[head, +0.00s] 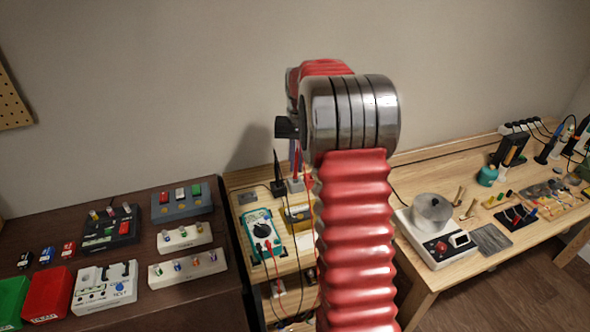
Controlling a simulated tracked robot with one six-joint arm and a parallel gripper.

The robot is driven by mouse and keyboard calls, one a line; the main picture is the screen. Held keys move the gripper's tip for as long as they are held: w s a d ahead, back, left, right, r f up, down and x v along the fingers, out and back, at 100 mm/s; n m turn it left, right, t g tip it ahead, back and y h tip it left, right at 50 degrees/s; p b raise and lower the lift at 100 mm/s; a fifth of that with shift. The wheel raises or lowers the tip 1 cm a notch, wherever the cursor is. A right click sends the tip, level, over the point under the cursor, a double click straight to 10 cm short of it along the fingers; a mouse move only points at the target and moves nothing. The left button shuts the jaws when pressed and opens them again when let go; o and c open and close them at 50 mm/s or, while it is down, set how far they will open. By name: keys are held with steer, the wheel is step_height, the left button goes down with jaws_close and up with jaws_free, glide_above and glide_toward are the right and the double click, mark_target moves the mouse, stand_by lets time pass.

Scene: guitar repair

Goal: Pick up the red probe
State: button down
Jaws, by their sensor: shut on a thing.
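My arm with its red ridged sleeve and steel joint fills the middle of the head view and hides much behind it. My gripper (294,151) shows only in part, small, to the left of the steel joint; its fingertips are hard to make out. It is shut on the red probe (298,169), a thin upright red thing above the small bench. A grey block is just below the probe; whether they touch is unclear. A black probe (277,168) stands upright to the left. A teal multimeter (261,233) with red and black leads lies in front.
A dark table (190,290) at left holds several pedals and boxes. A wooden table (470,262) at right holds a white device (436,243) with a round clear top, and tools. A wall is behind. Thin cables run beside the probe.

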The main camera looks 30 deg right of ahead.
step_height(320, 180, up, 7)
steer(key=shift+r, duration=0.2)
steer(key=shift+s, duration=0.1)
stand_by(0.6)
